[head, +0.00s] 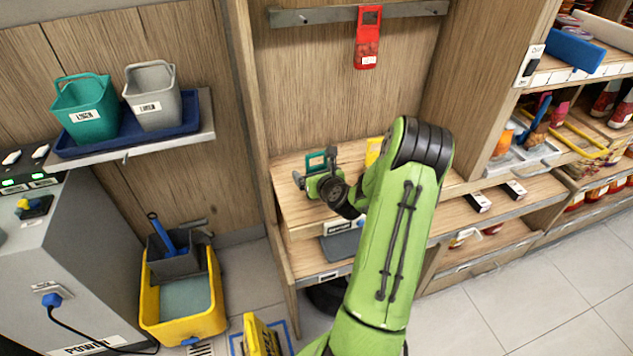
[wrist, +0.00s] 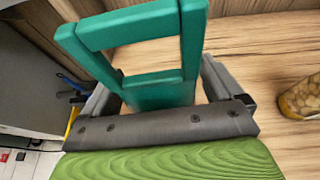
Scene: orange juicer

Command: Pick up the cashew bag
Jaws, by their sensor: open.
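A yellow item (head: 374,148) is partly hidden behind my arm. In the wrist view, a container or bag of tan nut-like pieces (wrist: 302,97) shows at the right edge. No label reads as cashew, so I cannot tell which is the cashew bag.
A metal rail (head: 300,17) runs across the wooden back panel. Side panels bound the shelf bay. Teal and grey buckets (head: 153,95) stand on a left shelf. A yellow mop bucket (head: 183,315) is on the floor. Stocked shelves are at the right.

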